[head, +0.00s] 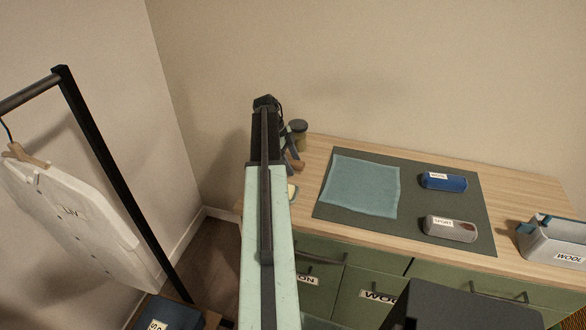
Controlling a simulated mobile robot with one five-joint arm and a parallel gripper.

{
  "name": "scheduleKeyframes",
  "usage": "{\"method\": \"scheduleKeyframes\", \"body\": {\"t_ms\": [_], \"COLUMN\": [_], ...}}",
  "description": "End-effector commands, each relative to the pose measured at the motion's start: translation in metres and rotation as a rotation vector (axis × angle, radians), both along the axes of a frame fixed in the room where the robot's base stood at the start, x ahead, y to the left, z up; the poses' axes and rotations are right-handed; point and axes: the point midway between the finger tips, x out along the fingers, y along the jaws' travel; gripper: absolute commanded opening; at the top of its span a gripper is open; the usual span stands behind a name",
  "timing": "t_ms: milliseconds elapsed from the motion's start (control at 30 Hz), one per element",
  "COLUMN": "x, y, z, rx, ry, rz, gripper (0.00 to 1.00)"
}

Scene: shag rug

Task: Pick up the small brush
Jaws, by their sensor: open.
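My gripper (268,103) is at the far end of my raised arm, near the left end of the counter; it is open, though its fingertips are mostly hidden. I cannot clearly make out the small brush. A small brown, wood-coloured piece (298,164) shows just right of my arm, partly hidden, and I cannot tell if it is the brush. A small pale yellow-and-teal item (292,191) lies nearer the front, also partly behind my arm.
The wooden counter (530,190) has green drawers below. A dark mat (410,190) bears a teal cloth (360,186), a blue labelled case (443,182) and a grey one (450,229). A grey WOOL bin (553,240) stands right; a dark-lidded jar (299,131) stands behind. A garment rack (110,170) is left.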

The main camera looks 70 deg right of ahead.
Motion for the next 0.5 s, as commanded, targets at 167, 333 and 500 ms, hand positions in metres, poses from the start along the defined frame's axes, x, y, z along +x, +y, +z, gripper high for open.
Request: {"method": "scheduleKeyframes", "body": {"t_ms": [167,333,500], "x": [-0.0001,-0.0003,-0.0005], "y": [-0.0001,-0.0002,-0.0003], "z": [-0.0009,-0.0038,-0.005], "rx": [0.0,0.0,0.0], "ry": [0.0,0.0,0.0], "rz": [0.0,-0.001,-0.001], "gripper": [0.62,0.62,0.62]}}
